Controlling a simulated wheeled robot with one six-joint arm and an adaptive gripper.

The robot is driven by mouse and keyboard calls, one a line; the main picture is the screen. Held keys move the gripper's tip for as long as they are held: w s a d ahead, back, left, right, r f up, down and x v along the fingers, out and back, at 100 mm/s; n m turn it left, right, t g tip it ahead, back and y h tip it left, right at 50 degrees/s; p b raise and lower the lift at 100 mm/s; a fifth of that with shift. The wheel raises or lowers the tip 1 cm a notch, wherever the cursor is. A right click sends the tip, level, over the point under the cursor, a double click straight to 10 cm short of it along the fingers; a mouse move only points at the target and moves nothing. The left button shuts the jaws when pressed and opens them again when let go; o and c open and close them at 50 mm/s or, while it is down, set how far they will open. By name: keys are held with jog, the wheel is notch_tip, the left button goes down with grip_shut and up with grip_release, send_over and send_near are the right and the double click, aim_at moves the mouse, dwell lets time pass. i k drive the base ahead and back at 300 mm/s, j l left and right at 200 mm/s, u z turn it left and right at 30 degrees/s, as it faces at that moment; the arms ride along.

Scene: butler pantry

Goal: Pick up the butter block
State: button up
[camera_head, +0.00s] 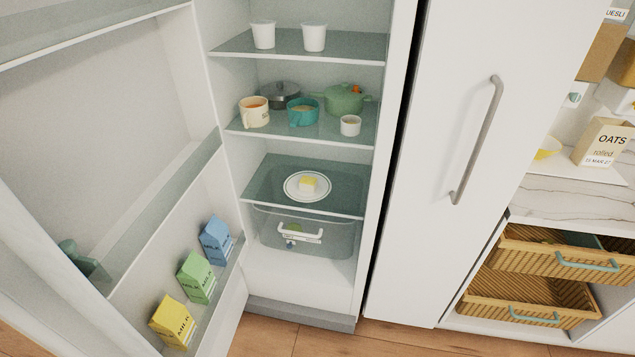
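The butter block (308,184) is a small pale yellow block. It sits on a white plate (291,189) with a dark ring near its rim. The plate stands on the lowest glass shelf (262,183) of the open fridge, above a clear drawer. My gripper is not in view.
The fridge door (95,130) stands open at the left, with several milk cartons (197,278) in its lower rack. The shelf above holds pots and cups, including a green pot (344,101). A closed white door (440,150) is at the right. Wicker baskets (540,305) stand farther right.

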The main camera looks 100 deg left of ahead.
aim_at(307, 184)
jog(key=i+j+u, duration=0.1)
jog(key=i+u, duration=0.5)
jog(key=u, duration=0.2)
jog(key=i+u, duration=0.35)
jog(key=i+l+u, duration=0.15)
jog(key=u, duration=0.25)
jog(key=i+u, duration=0.1)
jog(key=u, duration=0.35)
jog(key=i+u, duration=0.1)
jog(key=u, duration=0.35)
jog(key=l+u, duration=0.1)
jog(key=u, duration=0.35)
jog(key=i+l+u, duration=0.15)
jog(key=u, duration=0.25)
jog(key=i+z, duration=0.4)
jog(key=i, duration=0.3)
